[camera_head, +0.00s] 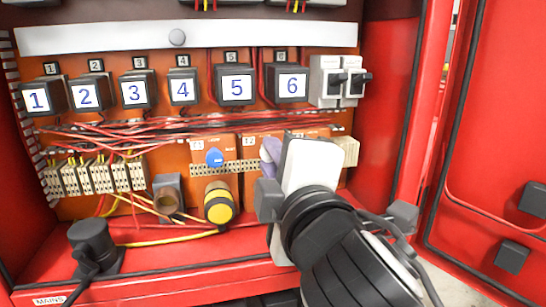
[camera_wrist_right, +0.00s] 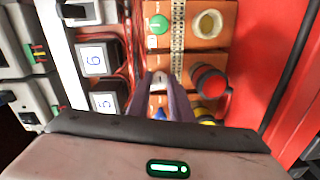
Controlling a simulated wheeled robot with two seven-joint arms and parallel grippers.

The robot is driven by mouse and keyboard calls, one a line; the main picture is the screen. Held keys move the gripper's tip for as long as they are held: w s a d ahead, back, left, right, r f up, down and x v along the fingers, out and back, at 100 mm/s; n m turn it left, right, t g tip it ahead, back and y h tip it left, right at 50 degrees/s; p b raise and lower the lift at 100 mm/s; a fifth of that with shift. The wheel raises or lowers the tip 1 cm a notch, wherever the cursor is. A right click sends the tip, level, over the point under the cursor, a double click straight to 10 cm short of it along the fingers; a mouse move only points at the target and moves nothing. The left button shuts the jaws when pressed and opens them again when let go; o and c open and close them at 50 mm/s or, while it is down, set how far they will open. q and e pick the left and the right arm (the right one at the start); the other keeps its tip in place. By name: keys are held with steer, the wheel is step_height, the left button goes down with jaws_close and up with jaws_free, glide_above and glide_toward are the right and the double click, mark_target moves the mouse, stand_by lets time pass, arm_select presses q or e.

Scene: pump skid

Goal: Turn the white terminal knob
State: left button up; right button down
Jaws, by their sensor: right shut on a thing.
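The white terminal knob (camera_wrist_right: 159,79) shows in the right wrist view on an orange terminal module, between my fingertips. My right gripper (camera_wrist_right: 161,84) is shut on it, one grey-purple finger on each side. In the head view my right gripper (camera_head: 269,154) reaches the lower row of orange modules. My own wrist and hand hide the white knob there. The knob's angle is hard to tell. My left gripper is in neither view.
A blue knob (camera_head: 214,157) and a yellow round fitting (camera_head: 219,203) sit left of my right gripper. A green knob (camera_wrist_right: 157,25) and a red fitting (camera_wrist_right: 209,82) show in the wrist view. Numbered relays line the row above. Red cabinet walls and loose wires surround the work area.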

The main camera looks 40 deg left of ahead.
stand_by(0.3)
steer(key=c, duration=1.6)
jaws_free()
steer(key=b+v, duration=0.1)
steer(key=v, duration=0.9)
steer(key=shift+d, duration=0.2)
steer(key=shift+s+f, duration=0.1)
